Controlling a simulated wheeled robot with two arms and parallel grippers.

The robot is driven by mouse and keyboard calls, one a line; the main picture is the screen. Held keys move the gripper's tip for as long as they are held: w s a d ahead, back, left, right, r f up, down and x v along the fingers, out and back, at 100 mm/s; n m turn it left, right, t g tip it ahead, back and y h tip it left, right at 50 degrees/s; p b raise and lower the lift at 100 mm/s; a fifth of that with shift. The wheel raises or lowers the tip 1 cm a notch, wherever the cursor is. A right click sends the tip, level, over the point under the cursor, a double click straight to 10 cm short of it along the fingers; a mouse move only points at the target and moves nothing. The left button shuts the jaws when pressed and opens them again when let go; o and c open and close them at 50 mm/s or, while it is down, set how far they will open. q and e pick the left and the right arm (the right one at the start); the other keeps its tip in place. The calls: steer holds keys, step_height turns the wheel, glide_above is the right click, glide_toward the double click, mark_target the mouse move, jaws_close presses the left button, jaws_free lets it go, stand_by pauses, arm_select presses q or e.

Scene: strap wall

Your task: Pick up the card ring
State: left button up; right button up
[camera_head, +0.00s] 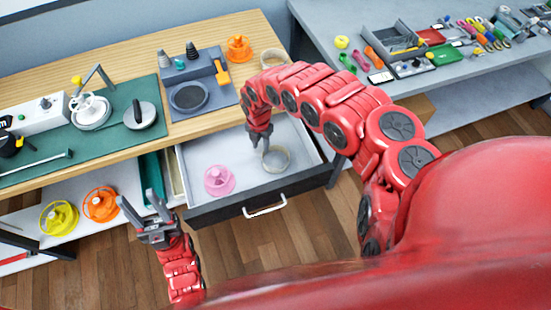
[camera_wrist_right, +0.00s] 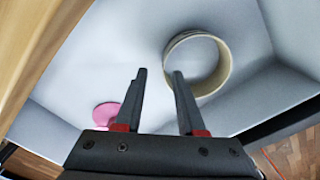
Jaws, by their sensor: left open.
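A tan card ring (camera_head: 276,158) lies in the open drawer (camera_head: 200,150), towards its right side. It also shows in the right wrist view (camera_wrist_right: 226,72), upper right of centre, with its hollow middle visible. My right gripper (camera_head: 258,142) is over the drawer, just left of the ring. In the right wrist view its fingers (camera_wrist_right: 160,74) are apart with nothing between them; the right fingertip appears close to the ring's near-left rim, and I cannot tell whether they touch. My left gripper (camera_head: 136,196) is open and empty, left of the drawer front.
A pink spool (camera_head: 219,180) lies in the drawer left of the ring. A similar pale ring (camera_head: 273,57) is on the wooden worktop behind my right arm. Yellow (camera_head: 59,217) and orange (camera_head: 101,204) spools sit on the lower shelf. The drawer walls border the ring.

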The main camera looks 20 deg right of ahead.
steer(key=f, duration=0.2)
steer(key=f+p, duration=0.1)
steer(key=shift+s+d+f, duration=0.1)
steer(key=shift+s+d, duration=0.1)
steer(key=shift+s, duration=0.05)
steer(key=shift+w+d+f, duration=0.1)
steer(key=shift+d+f, duration=0.05)
steer(key=shift+f, duration=0.7)
jaws_close()
